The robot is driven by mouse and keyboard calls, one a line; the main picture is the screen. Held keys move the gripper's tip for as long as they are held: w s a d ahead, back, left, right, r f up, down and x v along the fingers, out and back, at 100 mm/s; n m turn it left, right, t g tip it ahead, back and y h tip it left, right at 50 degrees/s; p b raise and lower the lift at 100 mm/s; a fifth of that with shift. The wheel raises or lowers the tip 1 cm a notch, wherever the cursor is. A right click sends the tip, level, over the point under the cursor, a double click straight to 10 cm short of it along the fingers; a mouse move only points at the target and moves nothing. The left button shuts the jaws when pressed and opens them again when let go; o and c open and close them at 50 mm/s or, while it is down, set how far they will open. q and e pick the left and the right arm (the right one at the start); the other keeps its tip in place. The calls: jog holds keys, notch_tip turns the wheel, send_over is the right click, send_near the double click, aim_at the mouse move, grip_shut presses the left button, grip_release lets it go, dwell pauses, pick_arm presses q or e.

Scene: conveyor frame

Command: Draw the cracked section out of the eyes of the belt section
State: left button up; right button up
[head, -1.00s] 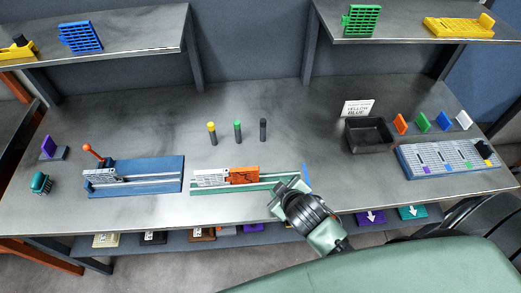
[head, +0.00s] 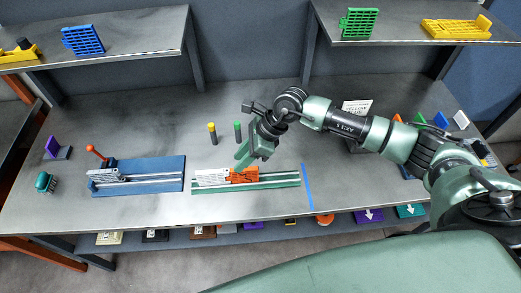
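The cracked section, an orange piece (head: 245,176), sits on the green rail fixture (head: 275,183) at the middle front of the table. Its left end meets the pale grey belt section (head: 210,178) on the same rail. My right gripper (head: 241,163) points down just above and behind the orange piece. Whether its fingers touch the piece, and how far apart they are, is too small to tell. My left gripper is not in view.
A blue fixture (head: 150,182) with a red-knobbed lever stands to the left. A yellow-topped pin (head: 213,134) and a green-topped pin (head: 238,132) stand behind the rail. A blue strip (head: 307,186) lies at its right. My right arm covers the tray area.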

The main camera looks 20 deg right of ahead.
aim_at(251, 168)
jog(key=d+h, duration=0.3)
jog(key=d, duration=0.3)
jog(key=shift+n, duration=0.4)
jog(key=b+x, duration=0.3)
jog(key=x, duration=0.5)
jog(key=shift+w+a+f+b, duration=0.1)
jog(key=shift+f+b, duration=0.1)
jog(key=shift+b, duration=0.2)
jog(key=shift+w+a+f, duration=0.1)
jog(key=shift+a+f, duration=0.05)
jog(key=shift+f, duration=0.1)
jog(key=shift+c, duration=0.6)
jog(key=shift+r, duration=0.15)
grip_shut()
